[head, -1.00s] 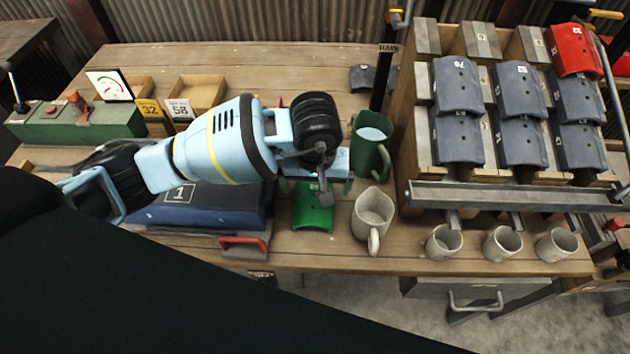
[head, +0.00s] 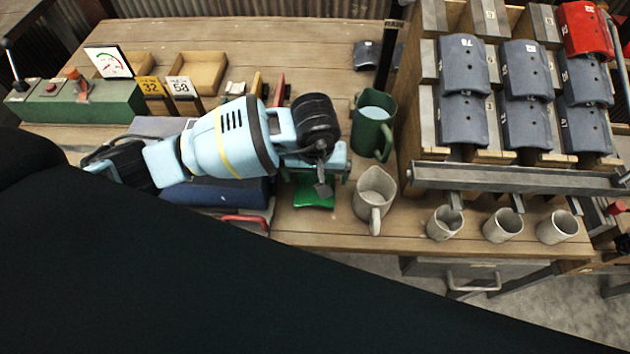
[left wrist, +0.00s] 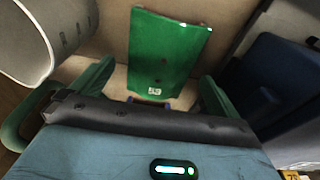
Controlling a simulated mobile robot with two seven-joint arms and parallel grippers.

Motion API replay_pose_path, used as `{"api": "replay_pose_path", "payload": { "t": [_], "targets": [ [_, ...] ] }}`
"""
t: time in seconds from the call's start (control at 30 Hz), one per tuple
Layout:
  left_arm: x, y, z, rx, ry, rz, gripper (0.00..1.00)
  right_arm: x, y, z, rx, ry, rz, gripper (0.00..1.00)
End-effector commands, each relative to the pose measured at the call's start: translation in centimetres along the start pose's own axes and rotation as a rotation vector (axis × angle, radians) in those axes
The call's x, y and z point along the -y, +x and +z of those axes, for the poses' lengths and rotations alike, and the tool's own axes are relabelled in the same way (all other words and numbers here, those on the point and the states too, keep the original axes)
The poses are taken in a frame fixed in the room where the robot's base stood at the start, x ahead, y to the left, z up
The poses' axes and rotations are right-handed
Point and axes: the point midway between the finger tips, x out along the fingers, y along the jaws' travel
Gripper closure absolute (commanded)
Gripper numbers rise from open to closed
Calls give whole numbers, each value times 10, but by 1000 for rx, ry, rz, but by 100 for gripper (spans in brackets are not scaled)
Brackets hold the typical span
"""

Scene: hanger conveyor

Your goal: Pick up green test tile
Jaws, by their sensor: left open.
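The green test tile (head: 314,196) lies on the wooden table near its front edge. In the head view my left gripper hides its back part. In the left wrist view the tile (left wrist: 168,55) lies ahead of the gripper, showing a small white label at its near end. My left gripper (head: 317,172) is over the tile and open. In the left wrist view its two green fingers (left wrist: 155,95) stand apart, one toward each side of the tile's near end, with nothing between them that I can see gripped. My right gripper is not in view.
A beige mug (head: 373,198) stands close right of the tile, a green mug (head: 373,125) behind it. A blue block (head: 215,192) lies left. The rack (head: 515,178) with grey tiles and a red tile (head: 584,30) stands right. Several small cups line the front edge.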

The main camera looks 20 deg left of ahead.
Motion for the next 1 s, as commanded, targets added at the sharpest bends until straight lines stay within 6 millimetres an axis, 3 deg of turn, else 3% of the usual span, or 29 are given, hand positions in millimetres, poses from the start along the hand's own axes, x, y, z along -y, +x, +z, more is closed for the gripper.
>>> {"api": "replay_pose_path", "payload": {
  "t": [0.2, 0.5, 0.87, 1.0],
  "targets": [
    [1, 24, 2, 0, -1, 1, 0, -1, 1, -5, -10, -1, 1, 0],
    [1, 27, 1, -2, 0, 2, 1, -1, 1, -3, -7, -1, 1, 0],
    [1, 27, 1, -2, 0, 2, 48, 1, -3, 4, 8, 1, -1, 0],
    [1, 26, 1, -2, 0, 2, 49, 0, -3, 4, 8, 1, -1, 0]
  ]
}}
